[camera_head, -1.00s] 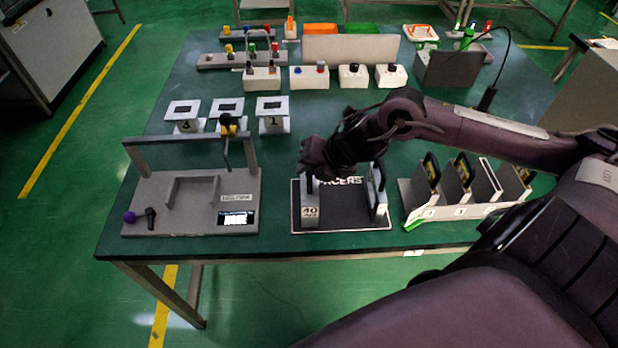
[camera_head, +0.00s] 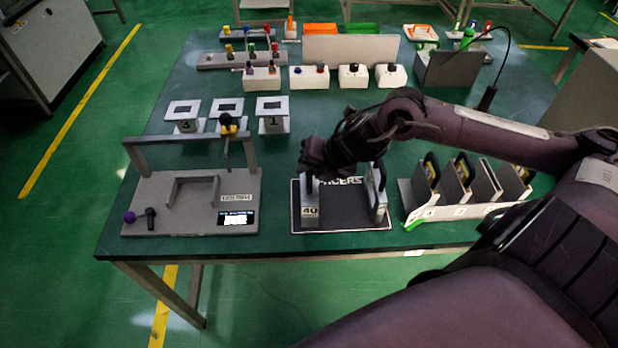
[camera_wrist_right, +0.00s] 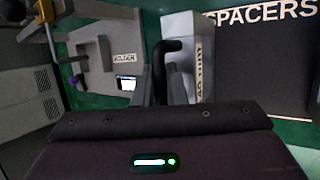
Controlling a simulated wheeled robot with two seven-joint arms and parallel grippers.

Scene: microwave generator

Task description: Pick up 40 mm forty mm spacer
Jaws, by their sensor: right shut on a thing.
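The 40 mm spacer (camera_head: 310,213) is a grey block marked "40", upright at the left side of the black "SPACERS" mat (camera_head: 345,219). In the right wrist view the grey spacer (camera_wrist_right: 184,52) shows with a black loop handle. My right gripper (camera_head: 309,178) is above the spacer and shut on its handle; the fingers are partly hidden by the wrist. The spacer still appears to stand on the mat; any gap under it is too small to tell. A second grey spacer (camera_head: 378,200) stands at the mat's right side. My left gripper is not in view.
Left of the mat is a grey fixture (camera_head: 150,205) with an overhead bar and a purple knob. To the right is a rack (camera_head: 465,208) with several upright plates. Numbered stands (camera_head: 272,120) and control boxes (camera_head: 310,77) are farther back.

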